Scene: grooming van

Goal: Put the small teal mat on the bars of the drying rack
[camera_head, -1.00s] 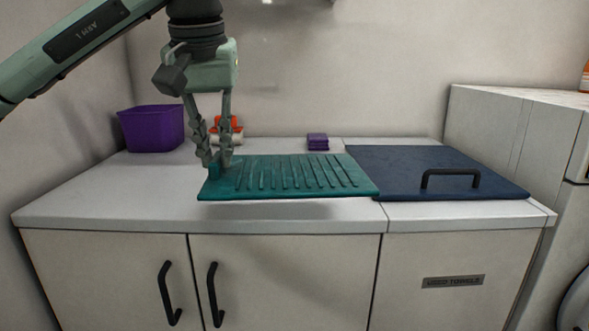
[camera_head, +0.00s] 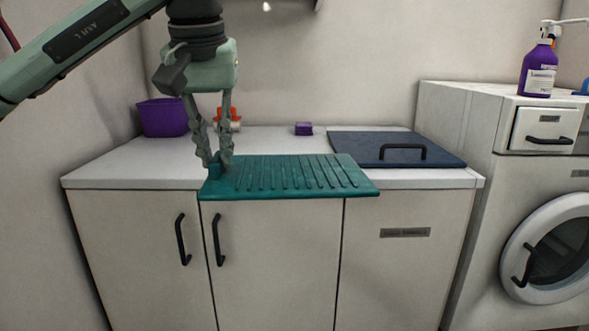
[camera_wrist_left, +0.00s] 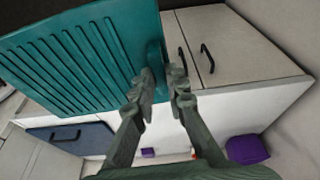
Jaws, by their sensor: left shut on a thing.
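The small teal mat (camera_head: 290,177) is flat and ribbed, held level by a raised grip at its left end. In the head view it hangs in front of the counter's front edge and hides part of it. My left gripper (camera_head: 217,168) is shut on that grip. In the left wrist view the mat (camera_wrist_left: 85,55) fills the upper left, beside the fingers of the left gripper (camera_wrist_left: 160,88). The drying rack is not in view. My right gripper is not in view.
The counter (camera_head: 120,170) carries a purple bin (camera_head: 163,118), a purple block (camera_head: 303,129), an orange and white item (camera_head: 230,120) and a dark blue lid (camera_head: 350,145) with a black handle. A white cabinet and round-door machine (camera_head: 560,245) stand at right, with a purple pump bottle (camera_head: 538,70) on top.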

